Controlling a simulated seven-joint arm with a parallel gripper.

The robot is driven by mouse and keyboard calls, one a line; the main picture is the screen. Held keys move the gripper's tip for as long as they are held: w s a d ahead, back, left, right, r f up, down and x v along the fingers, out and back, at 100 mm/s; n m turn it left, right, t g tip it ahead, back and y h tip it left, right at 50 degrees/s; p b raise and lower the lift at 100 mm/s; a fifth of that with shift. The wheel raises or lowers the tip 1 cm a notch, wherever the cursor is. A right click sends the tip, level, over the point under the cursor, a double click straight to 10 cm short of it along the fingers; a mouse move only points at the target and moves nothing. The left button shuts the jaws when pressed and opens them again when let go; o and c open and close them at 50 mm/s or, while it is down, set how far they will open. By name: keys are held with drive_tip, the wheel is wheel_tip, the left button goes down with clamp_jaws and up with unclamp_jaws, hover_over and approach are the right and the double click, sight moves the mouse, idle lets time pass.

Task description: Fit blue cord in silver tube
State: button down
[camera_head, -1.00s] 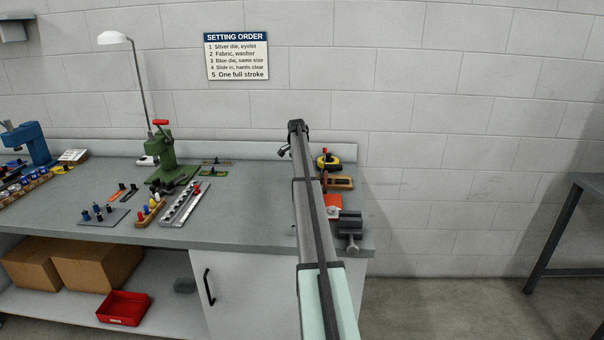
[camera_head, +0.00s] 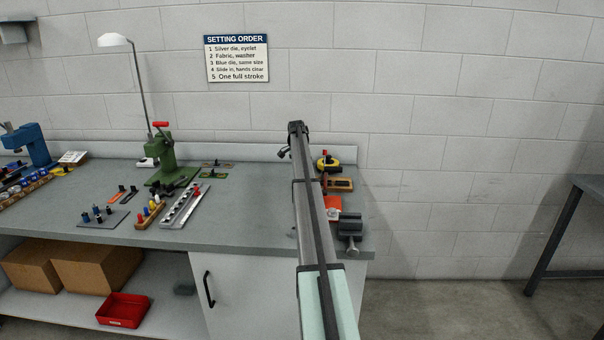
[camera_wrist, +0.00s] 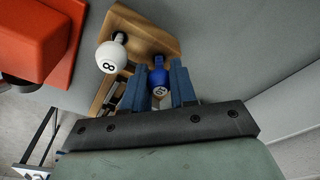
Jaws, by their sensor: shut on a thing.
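In the wrist view my gripper (camera_wrist: 158,66) has two blue fingers on either side of a blue, round-ended piece (camera_wrist: 158,78) with a white number mark. It is shut on this piece. A wooden block (camera_wrist: 150,32) lies just beyond the fingertips; I cannot tell whether the blue piece still touches it. A white ball-ended piece marked 8 (camera_wrist: 111,58) stands at the block, left of the fingers. In the head view my arm hides the fingers and the blue piece. I cannot make out a cord or a silver tube for certain.
An orange block (camera_wrist: 40,38) is close on the left in the wrist view. On the bench (camera_head: 240,215), a silver rack (camera_head: 185,206), a green press (camera_head: 165,160) and a board of blue-topped pieces (camera_head: 103,217) stand left of my arm. A dark vise (camera_head: 349,228) is at the right edge.

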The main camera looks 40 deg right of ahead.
wheel_tip(320, 180, up, 8)
drive_tip(key=shift+d+r, duration=0.15)
drive_tip(key=shift+r, duration=0.05)
drive_tip(key=s+a+r, duration=0.1)
drive_tip(key=s+a, duration=0.5)
drive_tip(key=s, duration=0.3)
drive_tip(key=s+a+r, duration=0.1)
drive_tip(key=s+a, duration=0.5)
drive_tip(key=s, duration=0.4)
drive_tip(key=shift+s+a, duration=0.3)
drive_tip(key=shift+a, duration=0.05)
drive_tip(key=shift+f, duration=2.55)
drive_tip(key=shift+f, duration=2.2)
drive_tip(key=c, duration=0.8)
unclamp_jaws()
